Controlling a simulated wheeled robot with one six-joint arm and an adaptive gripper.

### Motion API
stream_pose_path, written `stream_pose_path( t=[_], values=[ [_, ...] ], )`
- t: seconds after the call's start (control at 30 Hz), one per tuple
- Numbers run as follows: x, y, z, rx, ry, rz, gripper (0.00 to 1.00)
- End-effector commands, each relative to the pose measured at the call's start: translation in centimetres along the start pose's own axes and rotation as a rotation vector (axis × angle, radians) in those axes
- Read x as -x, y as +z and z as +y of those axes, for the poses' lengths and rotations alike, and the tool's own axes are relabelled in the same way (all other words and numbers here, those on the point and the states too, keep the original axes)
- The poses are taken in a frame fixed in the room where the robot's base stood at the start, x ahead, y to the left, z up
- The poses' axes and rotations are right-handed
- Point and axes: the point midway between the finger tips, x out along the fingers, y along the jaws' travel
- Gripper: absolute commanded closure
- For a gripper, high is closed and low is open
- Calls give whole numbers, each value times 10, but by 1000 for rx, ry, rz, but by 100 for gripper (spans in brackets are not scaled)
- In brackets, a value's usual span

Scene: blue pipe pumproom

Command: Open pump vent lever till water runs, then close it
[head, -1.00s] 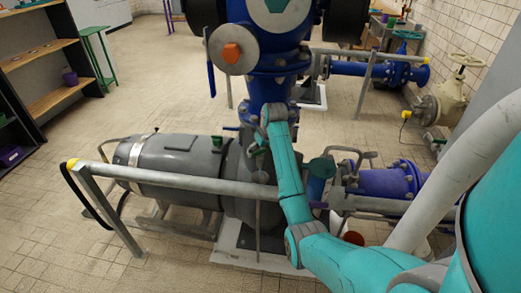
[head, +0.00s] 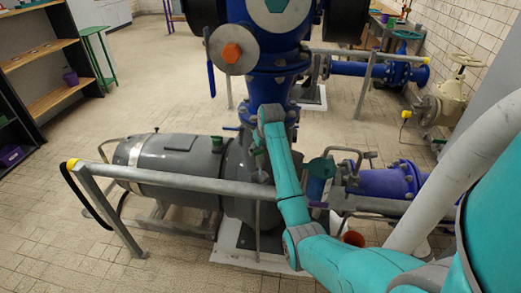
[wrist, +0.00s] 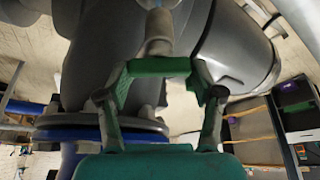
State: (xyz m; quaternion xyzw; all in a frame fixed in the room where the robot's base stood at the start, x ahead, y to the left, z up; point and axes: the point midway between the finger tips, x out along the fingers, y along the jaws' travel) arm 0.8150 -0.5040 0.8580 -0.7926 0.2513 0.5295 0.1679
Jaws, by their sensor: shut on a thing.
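In the wrist view, my gripper (wrist: 163,92) has its two fingers on either side of a green bar (wrist: 160,67). The bar sits at the end of a pale grey rod with a rounded end, and seems to be the vent lever's handle. My gripper is shut on it. The grey pump casing (wrist: 215,45) is close around it. No running water shows.
A grey rail (head: 180,182) with a yellow end crosses in front of the pump. Blue pipework (head: 275,60) rises above, and a blue flanged pipe (head: 385,183) lies to the right. Shelves (head: 45,60) stand at the left. The tiled floor is clear at the left front.

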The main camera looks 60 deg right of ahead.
Motion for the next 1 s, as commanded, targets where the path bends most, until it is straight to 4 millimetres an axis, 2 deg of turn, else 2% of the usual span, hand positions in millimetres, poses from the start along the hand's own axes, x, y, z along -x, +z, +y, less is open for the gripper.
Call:
stream_pose_path(
  t=[0.6,1.0],
  values=[
    [0,0,-3,-431,179,-1,68],
    [-1,0,-3,-546,227,-1,68]
  ],
)
